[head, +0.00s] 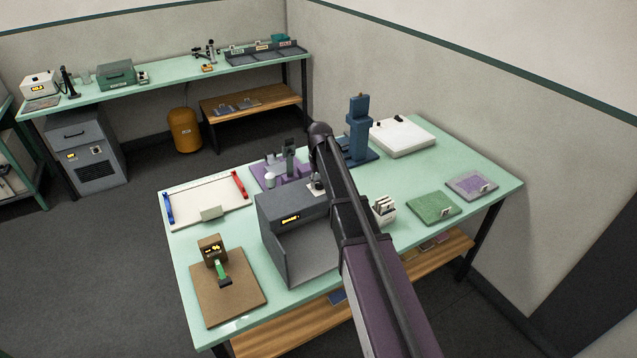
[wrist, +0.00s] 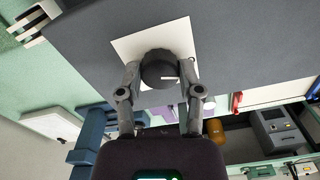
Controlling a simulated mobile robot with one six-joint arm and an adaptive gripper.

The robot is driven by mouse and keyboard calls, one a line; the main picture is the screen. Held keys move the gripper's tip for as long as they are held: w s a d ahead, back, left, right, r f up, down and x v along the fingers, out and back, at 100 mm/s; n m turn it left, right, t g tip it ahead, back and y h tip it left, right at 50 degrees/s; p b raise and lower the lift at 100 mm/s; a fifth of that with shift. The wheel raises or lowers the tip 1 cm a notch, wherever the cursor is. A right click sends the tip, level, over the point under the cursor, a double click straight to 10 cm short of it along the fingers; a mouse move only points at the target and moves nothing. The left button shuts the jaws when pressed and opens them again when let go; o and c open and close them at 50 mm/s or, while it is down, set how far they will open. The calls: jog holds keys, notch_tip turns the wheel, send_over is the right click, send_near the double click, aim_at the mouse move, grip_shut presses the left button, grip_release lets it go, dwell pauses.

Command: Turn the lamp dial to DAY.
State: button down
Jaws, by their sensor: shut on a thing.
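The lamp dial (wrist: 158,66) is a dark round knob on a white plate (wrist: 131,47), on the top of a grey box (head: 283,207). A short white mark on the knob points to the right in the wrist view. I cannot read any DAY lettering on the plate. My gripper (wrist: 161,74) is shut on the dial, with one grey finger on each side of it. In the head view my arm hides most of the gripper and dial. The box has a small lit yellow display (head: 290,220) on its front, too small to read surely.
A blue upright device (head: 359,130) stands behind the box. A white tray (head: 190,205) with blue and red handles lies to its left, and a brown board (head: 211,302) with a small display is at front left. Green (head: 433,208) and grey (head: 463,186) pads lie right.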

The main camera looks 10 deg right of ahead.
jog(key=m, duration=0.4)
jog(key=shift+m, duration=0.3)
jog(key=m, duration=0.4)
jog(key=shift+s+m, duration=0.1)
jog(key=shift+m, duration=0.3)
jog(key=shift+c, duration=1.3)
grip_release()
jog(key=shift+d, duration=0.1)
